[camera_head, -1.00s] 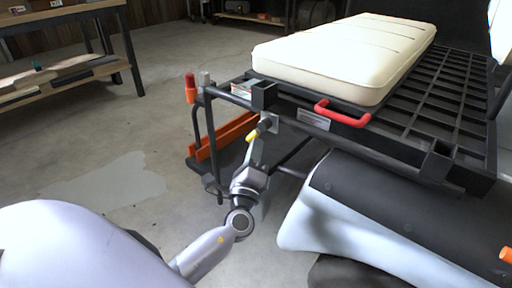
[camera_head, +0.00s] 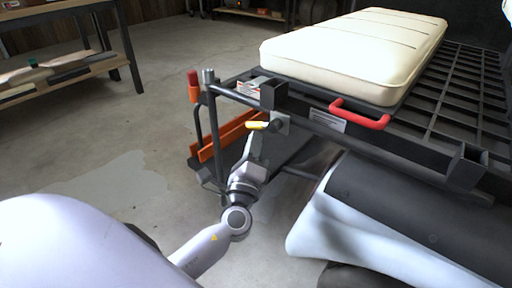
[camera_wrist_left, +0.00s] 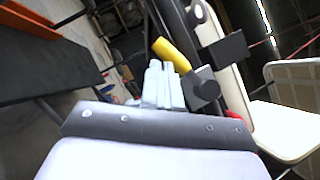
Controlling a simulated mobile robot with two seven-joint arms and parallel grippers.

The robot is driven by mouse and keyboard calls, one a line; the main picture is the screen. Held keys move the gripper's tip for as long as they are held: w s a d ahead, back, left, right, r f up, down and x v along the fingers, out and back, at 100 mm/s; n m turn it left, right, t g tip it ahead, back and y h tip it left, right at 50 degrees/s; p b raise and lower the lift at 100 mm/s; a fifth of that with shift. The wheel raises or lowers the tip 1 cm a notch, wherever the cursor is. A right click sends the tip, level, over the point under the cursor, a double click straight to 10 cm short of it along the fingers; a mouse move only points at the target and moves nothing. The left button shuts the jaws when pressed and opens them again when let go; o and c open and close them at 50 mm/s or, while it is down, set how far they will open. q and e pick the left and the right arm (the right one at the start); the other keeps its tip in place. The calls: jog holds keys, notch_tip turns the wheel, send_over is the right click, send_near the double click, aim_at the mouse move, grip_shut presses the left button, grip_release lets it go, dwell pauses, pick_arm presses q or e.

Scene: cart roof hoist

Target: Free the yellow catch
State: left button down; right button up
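The yellow catch (camera_head: 257,125) is on a dark pivot at the near left corner of the black cart frame. Its yellow end points left and lies nearly level. It also shows in the left wrist view (camera_wrist_left: 171,54), just past my fingertips. My left gripper (camera_head: 257,142) is right below the catch, pointing up at it. In the left wrist view its pale fingers (camera_wrist_left: 162,72) are together with nothing seen between them. Their tips are close to the yellow end; I cannot tell if they touch. My right gripper is not in view.
A cream mattress (camera_head: 350,50) lies on the black slatted rack (camera_head: 445,100). A red handle (camera_head: 360,113) sticks out at its near end. An orange bar (camera_head: 230,135) and a red-capped post (camera_head: 193,85) stand left of the corner. A workbench (camera_head: 75,70) is farther left, over open floor.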

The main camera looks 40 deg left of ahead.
pick_arm(q)
jog(key=shift+a+r, duration=0.3)
jog(key=shift+a, duration=0.1)
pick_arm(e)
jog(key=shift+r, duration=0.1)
pick_arm(q)
jog(key=shift+a+r, duration=0.1)
jog(key=shift+r, duration=0.05)
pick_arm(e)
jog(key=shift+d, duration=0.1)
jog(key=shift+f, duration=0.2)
